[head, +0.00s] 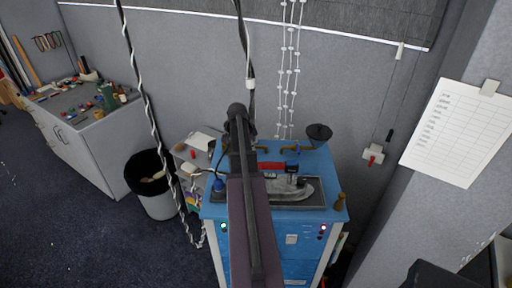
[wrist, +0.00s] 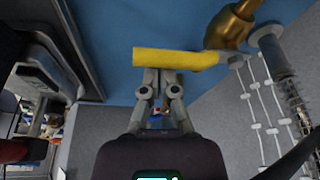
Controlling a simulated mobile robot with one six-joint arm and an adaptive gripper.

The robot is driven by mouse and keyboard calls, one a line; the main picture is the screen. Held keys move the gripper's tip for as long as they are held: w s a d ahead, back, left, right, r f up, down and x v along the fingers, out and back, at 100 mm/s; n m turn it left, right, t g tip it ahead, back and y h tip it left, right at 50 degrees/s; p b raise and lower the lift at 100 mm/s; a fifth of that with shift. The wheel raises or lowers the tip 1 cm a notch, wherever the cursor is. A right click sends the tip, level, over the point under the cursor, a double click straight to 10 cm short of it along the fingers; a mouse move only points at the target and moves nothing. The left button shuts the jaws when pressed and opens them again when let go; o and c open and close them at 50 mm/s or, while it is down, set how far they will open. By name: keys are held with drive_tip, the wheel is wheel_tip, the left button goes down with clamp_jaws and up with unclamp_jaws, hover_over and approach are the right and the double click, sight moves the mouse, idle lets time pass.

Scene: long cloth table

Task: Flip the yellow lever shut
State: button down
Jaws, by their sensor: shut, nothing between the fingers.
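The yellow lever (wrist: 178,59) lies across the upper middle of the wrist view. Its right end joins a brass valve body (wrist: 231,24) over a blue surface. My gripper (wrist: 158,74) is shut and empty. Its fingertips meet the lever's near edge in the picture, close to the lever's free left end; I cannot tell if they touch. In the head view, my arm hides my gripper. Small brass fittings (head: 293,150) show at the back of the blue cabinet top, but the lever cannot be made out clearly there.
A clothes iron (head: 288,188) rests on a dark tray on the blue cabinet (head: 285,240). A dark funnel-like bowl (head: 319,132) stands at the cabinet's back right. White beaded cords (head: 290,75) hang by the wall behind. A waste bin (head: 157,200) stands on the floor to the left.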

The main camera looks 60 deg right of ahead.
drive_tip(key=shift+d, duration=0.15)
idle(0.4)
drive_tip(key=shift+s+d, duration=0.3)
drive_tip(key=shift+d, duration=0.15)
drive_tip(key=shift+s+d, duration=0.15)
idle(0.4)
